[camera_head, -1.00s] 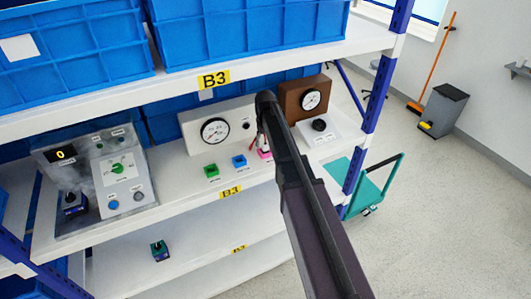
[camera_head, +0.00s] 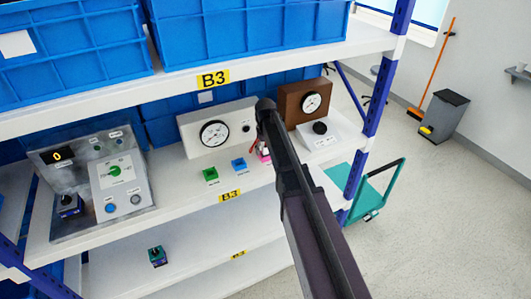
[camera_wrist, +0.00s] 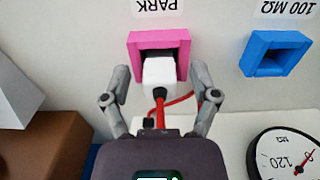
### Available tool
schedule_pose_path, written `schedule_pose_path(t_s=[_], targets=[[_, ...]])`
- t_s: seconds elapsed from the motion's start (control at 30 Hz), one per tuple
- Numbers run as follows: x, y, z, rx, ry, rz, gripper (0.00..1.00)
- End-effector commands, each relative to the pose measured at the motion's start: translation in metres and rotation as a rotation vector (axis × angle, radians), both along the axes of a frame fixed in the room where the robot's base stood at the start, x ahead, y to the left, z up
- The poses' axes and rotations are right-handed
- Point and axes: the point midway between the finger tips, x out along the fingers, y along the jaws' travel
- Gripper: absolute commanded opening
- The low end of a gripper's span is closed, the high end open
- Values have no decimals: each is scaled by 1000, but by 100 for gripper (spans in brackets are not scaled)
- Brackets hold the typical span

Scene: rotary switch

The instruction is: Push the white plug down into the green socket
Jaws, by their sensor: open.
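The white plug (camera_wrist: 159,73) sits at the pink socket (camera_wrist: 179,40) marked PARK in the wrist view, with a red cable running from its near end. How deep it sits cannot be told. My gripper (camera_wrist: 159,74) is open, with one finger on each side of the plug and a visible gap to each. The green socket (camera_head: 210,175) is on the shelf left of the blue socket (camera_head: 239,165) in the head view and looks empty. In the head view my arm hides most of the gripper and plug; the pink socket (camera_head: 264,157) shows partly beside it.
The blue socket (camera_wrist: 272,55), marked 100 MΩ, is beside the pink one in the wrist view. A white meter box (camera_head: 190,133) stands behind the sockets. A brown gauge box (camera_head: 290,101) is at right. A grey control panel (camera_head: 80,215) is at left.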

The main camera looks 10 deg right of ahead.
Motion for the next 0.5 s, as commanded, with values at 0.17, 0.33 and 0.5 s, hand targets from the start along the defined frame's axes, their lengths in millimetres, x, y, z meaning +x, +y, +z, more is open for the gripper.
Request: schedule_pose_path(t_s=[0.17,0.33,0.5], targets=[[0,0,0,0,0,0,33],[0,0,0,0,0,0,0],[0,0,0,0,0,0,0]])
